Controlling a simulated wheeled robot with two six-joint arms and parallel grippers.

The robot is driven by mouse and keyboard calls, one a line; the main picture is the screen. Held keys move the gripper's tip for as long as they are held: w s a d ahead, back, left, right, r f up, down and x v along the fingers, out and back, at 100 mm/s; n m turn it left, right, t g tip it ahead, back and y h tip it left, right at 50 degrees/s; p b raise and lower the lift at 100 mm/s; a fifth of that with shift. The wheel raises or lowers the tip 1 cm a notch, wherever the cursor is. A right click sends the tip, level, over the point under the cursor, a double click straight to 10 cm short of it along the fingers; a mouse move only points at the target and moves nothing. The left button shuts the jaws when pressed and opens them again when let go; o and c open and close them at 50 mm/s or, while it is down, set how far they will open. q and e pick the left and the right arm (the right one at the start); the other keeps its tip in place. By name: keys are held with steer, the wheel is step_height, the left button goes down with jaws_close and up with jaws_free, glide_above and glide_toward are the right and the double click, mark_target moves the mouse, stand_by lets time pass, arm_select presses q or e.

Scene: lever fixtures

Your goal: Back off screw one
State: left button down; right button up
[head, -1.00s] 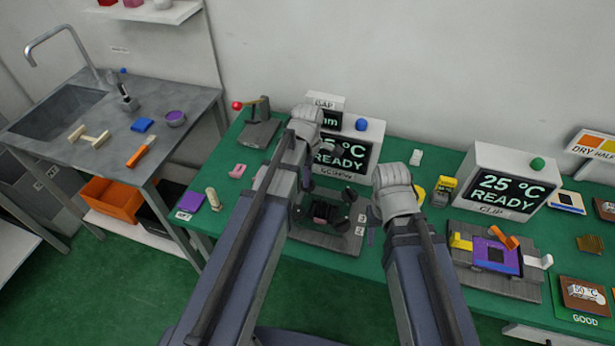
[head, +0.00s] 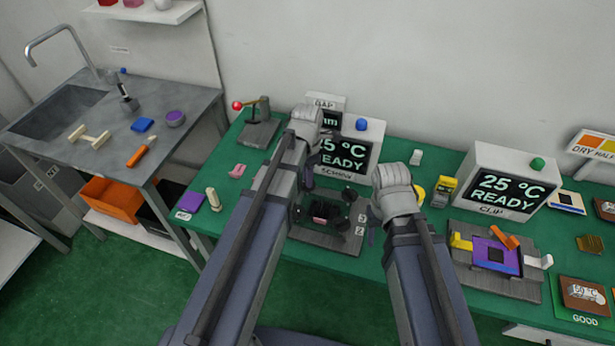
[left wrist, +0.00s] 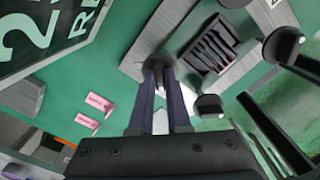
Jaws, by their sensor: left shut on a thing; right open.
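The screw fixture (head: 325,238) is a grey board on the green table, with a dark block and several black round-headed screws. In the left wrist view, my left gripper (left wrist: 159,88) is shut on a black screw head (left wrist: 157,63) at the board's edge. Other black screw heads (left wrist: 283,45) stand apart from the fingers. In the head view my left gripper (head: 308,180) is at the fixture's back left, partly hidden by my arm. I cannot read the held screw's number. My right gripper (head: 371,236) is open, to the right of the fixture.
A display box (head: 345,155) reading 25 °C READY stands close behind the fixture. A clip fixture (head: 495,275) is at right. Pink pieces (left wrist: 94,113) lie apart in the left wrist view. A lever stand (head: 260,130) is at back left.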

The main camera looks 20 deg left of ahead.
stand_by(0.4)
arm_select(q)
steer(key=c, duration=0.9)
jaws_free()
step_height(320, 180, up, 8)
steer(key=p, duration=0.8)
steer(key=shift+f, duration=0.1)
